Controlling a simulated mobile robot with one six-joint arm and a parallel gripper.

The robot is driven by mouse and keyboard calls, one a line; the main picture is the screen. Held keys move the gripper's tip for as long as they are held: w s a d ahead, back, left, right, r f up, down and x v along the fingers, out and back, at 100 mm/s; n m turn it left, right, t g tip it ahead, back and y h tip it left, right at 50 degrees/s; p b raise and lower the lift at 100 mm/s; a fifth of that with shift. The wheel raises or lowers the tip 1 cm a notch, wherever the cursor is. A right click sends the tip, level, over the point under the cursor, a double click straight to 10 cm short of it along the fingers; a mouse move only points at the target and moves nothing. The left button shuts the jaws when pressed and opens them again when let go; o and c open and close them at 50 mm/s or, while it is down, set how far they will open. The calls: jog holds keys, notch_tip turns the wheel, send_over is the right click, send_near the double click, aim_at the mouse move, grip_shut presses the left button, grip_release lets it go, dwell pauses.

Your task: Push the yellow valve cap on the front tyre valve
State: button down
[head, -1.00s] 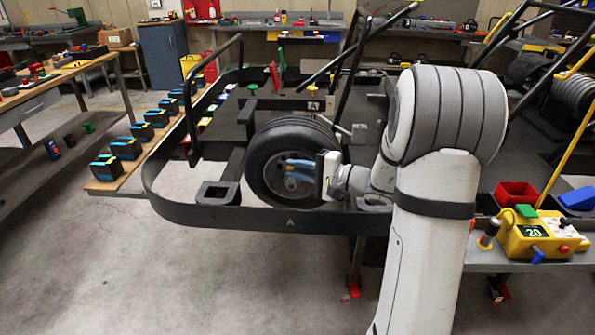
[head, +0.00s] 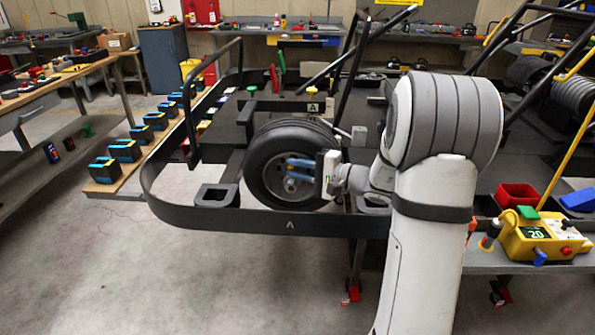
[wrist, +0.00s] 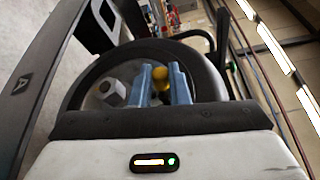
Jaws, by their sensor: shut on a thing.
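The front wheel's black tyre (head: 253,165) stands upright on the near side of the kart frame. It also shows in the wrist view (wrist: 85,72), with a large grey hex nut (wrist: 114,92) at the hub. My gripper (wrist: 163,68) reaches in from the right with its blue fingers (head: 300,170) in front of the wheel's face. The fingers are shut on the yellow valve cap (wrist: 160,76), which shows between them near the tips. The valve stem is hidden, so I cannot tell whether the cap touches it. The cap is not discernible in the head view.
The kart's black bumper bar (head: 230,218) curves in front of the wheel. A shelf of several blue-black boxes (head: 124,150) runs along the left. A yellow control box (head: 535,238) and a red bin (head: 517,196) stand at the right. Open floor lies at front left.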

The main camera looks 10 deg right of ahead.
jog(key=shift+w+d+f+b, duration=0.2)
jog(key=shift+w+b, duration=0.15)
jog(key=shift+w, duration=0.25)
jog(key=c, duration=1.3)
grip_release()
jog(key=v, duration=0.7)
jog(key=shift+s+d+b, duration=0.2)
jog(key=shift+d+b, duration=0.1)
jog(key=shift+d, duration=0.05)
jog(key=shift+r, duration=0.1)
